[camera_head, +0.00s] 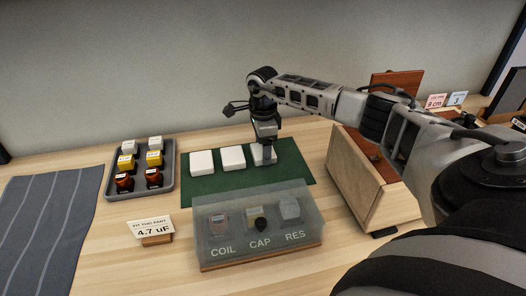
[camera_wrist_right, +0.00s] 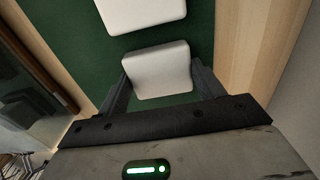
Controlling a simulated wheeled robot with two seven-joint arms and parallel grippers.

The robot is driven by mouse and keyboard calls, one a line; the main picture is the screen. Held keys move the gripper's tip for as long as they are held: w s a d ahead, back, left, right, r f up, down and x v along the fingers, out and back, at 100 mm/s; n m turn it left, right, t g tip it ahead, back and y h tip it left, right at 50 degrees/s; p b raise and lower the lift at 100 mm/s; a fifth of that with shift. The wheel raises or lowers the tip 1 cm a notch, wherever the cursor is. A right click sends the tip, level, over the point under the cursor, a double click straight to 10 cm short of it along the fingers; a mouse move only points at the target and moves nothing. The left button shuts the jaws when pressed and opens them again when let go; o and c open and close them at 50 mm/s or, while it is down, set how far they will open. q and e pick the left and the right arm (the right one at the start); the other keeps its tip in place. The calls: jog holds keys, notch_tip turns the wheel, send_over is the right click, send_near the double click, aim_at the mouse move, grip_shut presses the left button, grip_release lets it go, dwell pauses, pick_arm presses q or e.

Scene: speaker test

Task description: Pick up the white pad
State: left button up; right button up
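Three white pads lie in a row on a green mat (camera_head: 210,187): a left pad (camera_head: 201,162), a middle pad (camera_head: 233,157) and a right pad (camera_head: 258,158). My right gripper (camera_head: 266,158) points down at the right pad and partly hides it. In the right wrist view, this pad (camera_wrist_right: 158,70) lies between the two fingers of my right gripper (camera_wrist_right: 160,84), with green showing beside the fingers, so the gripper looks open. Whether either finger touches the pad is hard to tell. My left gripper is not in view.
A clear box (camera_head: 236,234) labelled COIL, CAP, RES stands in front of the mat. A grey tray (camera_head: 111,187) of small parts and a 4.7 uF sign (camera_head: 151,228) are on the left. A wooden box (camera_head: 352,180) stands close on the right, beneath my arm.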

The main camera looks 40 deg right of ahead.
jog(key=shift+c, duration=0.6)
jog(key=shift+r, duration=0.1)
jog(key=shift+r, duration=0.5)
notch_tip(320, 180, up, 2)
jog(key=shift+s+r, duration=0.1)
jog(key=shift+r, duration=0.1)
jog(key=s+a+r+b, duration=0.2)
jog(key=s+a+r, duration=0.2)
jog(key=s+r, duration=0.5)
jog(key=s, duration=0.4)
jog(key=shift+r, duration=0.25)
jog(key=shift+s, duration=0.1)
